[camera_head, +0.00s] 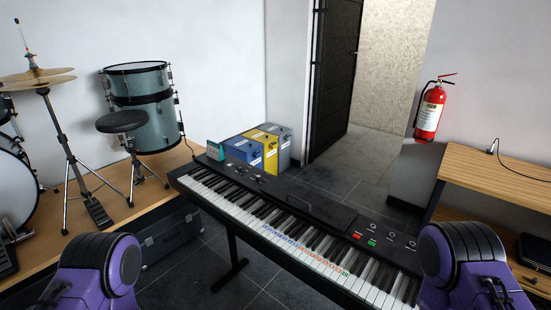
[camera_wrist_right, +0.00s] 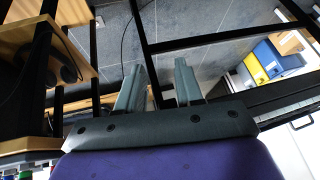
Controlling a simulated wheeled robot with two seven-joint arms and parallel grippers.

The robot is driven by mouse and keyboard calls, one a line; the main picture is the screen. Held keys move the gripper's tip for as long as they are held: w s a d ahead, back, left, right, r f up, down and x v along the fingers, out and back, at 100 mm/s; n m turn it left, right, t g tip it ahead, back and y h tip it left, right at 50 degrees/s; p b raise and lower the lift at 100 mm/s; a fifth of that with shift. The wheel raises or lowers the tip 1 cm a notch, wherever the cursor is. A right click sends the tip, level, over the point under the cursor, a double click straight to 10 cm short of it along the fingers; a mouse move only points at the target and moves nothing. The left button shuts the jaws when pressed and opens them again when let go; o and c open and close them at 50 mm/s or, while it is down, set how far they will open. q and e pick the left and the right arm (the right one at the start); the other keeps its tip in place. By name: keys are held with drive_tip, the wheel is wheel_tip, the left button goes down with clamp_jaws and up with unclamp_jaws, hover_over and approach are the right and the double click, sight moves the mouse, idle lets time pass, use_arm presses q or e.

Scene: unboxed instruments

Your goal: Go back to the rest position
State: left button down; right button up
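In the head view my two purple arms show only as rounded links at the lower left and lower right corners. Neither gripper can be seen there. In the right wrist view my right gripper (camera_wrist_right: 159,72) is open. Its two grey fingers stand apart with nothing between them. Dark bars and a grey tiled floor show beyond the fingertips. My left gripper is out of view.
An electronic keyboard (camera_head: 300,232) on a stand spans the space before me. Wooden shelving (camera_head: 497,176) is at right, a drum (camera_head: 140,85) at left. A black case (camera_head: 170,238) lies on the floor. Blue, yellow and grey boxes (camera_head: 262,148) stand behind the keyboard.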

drive_tip(key=s+d+f+g+h, duration=0.1)
drive_tip(key=s+d+g+h, duration=0.15)
drive_tip(key=s, duration=0.65)
wheel_tip(320, 180, down, 10)
drive_tip(key=b, duration=1)
drive_tip(key=shift+w+a+f+m, duration=0.2)
drive_tip(key=shift+w+a+m, duration=0.1)
drive_tip(key=shift+a, duration=0.1)
drive_tip(key=shift+y, duration=0.25)
